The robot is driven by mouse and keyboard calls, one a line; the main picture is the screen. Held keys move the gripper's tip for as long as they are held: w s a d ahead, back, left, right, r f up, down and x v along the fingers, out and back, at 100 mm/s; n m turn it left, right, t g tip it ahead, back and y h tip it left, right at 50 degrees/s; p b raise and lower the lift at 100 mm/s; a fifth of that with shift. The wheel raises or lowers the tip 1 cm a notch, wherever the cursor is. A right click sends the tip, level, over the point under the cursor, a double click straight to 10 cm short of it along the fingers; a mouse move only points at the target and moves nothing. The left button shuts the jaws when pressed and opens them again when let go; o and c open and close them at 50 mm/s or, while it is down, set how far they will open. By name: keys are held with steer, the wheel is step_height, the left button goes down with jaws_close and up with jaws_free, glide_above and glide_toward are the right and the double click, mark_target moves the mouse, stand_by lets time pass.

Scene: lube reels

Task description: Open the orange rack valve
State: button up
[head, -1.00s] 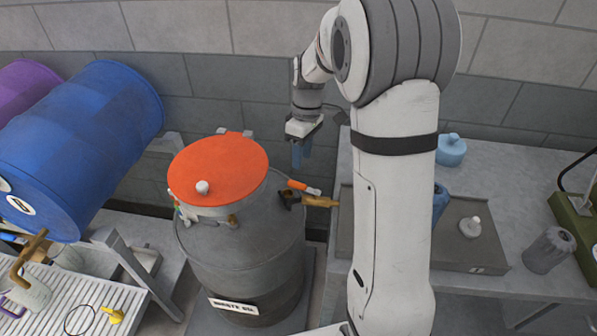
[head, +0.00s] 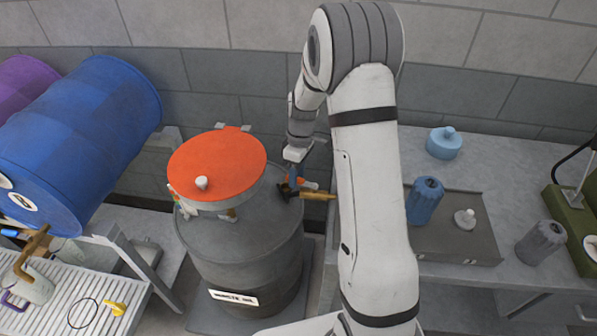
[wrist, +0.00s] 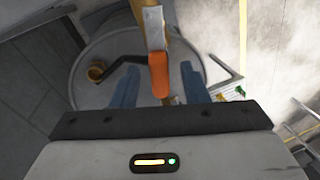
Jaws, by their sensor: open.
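The valve has an orange handle (head: 309,184) on a pale lever, above a brass pipe (head: 318,196) beside the grey drum. In the wrist view the orange handle (wrist: 160,78) points toward my palm, with the pale lever (wrist: 154,28) and brass body behind it. My gripper (head: 295,180) is over the handle in the head view, partly hiding it. In the wrist view my gripper (wrist: 158,70) is open, its two blue fingers apart on either side of the handle. Gaps show on both sides; I cannot tell how deep the handle sits between them.
The grey drum (head: 240,270) with an orange round lid (head: 217,165) stands just left of my gripper. A black elbow with a brass end (wrist: 97,72) is close to the left finger. A bench (head: 480,285) with bottles and a tray lies to the right.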

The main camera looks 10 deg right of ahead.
steer(key=shift+c, duration=0.2)
jaws_close()
stand_by(0.4)
